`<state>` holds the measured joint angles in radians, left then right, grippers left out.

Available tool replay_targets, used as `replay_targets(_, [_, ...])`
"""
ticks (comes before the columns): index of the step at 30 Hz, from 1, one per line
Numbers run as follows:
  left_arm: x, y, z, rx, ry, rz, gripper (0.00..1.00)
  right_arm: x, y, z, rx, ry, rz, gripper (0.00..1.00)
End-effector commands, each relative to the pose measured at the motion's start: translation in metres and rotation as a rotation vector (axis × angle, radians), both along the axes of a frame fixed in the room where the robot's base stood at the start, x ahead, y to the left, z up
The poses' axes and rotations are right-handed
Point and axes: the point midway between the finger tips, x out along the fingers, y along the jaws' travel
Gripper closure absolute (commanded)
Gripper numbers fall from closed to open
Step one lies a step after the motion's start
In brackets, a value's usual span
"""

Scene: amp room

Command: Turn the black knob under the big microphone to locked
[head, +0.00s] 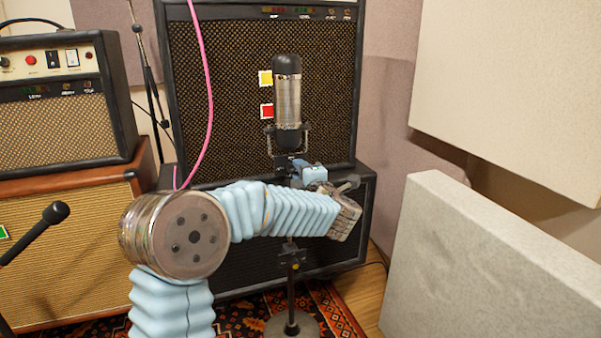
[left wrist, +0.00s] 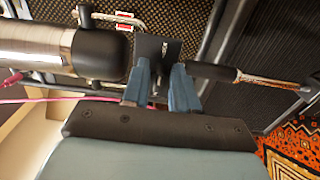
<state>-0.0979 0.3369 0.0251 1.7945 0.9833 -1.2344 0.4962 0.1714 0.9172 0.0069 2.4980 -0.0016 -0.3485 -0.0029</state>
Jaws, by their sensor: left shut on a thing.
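The big microphone (head: 287,103), a silver cylinder with black ends, stands upright in its mount in the head view. In the left wrist view the microphone (left wrist: 85,46) lies across the upper left. My left gripper (head: 302,171) is at the mount just under the microphone. In the left wrist view its blue fingers (left wrist: 160,72) close on either side of a small dark part below a black bracket (left wrist: 153,48). I take this part to be the black knob; the fingers mostly hide it, and its turn position cannot be read. My right gripper is not in view.
A microphone stand (head: 291,275) with a round base is below my arm. Large black amplifiers (head: 222,75) stand behind. A pink cable (head: 204,65) hangs left of the microphone. Another microphone (head: 54,213) is at far left. A pale panel (head: 480,265) stands at right.

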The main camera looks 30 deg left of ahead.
Motion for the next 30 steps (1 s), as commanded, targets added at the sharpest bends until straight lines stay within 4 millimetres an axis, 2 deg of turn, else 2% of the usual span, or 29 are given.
replay_targets(2, [0.001, -0.001, 0.000, 0.001, -0.001, -0.004, 1.00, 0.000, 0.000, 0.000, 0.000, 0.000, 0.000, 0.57])
replay_targets(3, [0.001, -0.001, 0.000, 0.001, -0.001, -0.003, 0.66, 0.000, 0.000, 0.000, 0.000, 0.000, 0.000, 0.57])
replay_targets(7, [0.000, -0.001, 0.000, -0.001, -0.001, -0.002, 0.47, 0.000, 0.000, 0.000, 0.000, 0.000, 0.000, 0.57])
replay_targets(15, [0.000, -0.001, 0.000, -0.001, -0.001, -0.001, 0.47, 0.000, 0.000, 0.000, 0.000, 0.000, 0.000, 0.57])
replay_targets(19, [-0.006, -0.009, 0.000, -0.001, 0.000, -0.003, 0.47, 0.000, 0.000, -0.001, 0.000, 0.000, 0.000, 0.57])
replay_targets(23, [-0.022, -0.028, 0.000, -0.001, -0.001, -0.005, 0.47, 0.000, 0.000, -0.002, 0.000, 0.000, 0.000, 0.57])
replay_targets(30, [-0.061, -0.074, 0.000, -0.001, -0.001, -0.007, 0.47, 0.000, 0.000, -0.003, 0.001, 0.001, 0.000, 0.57])
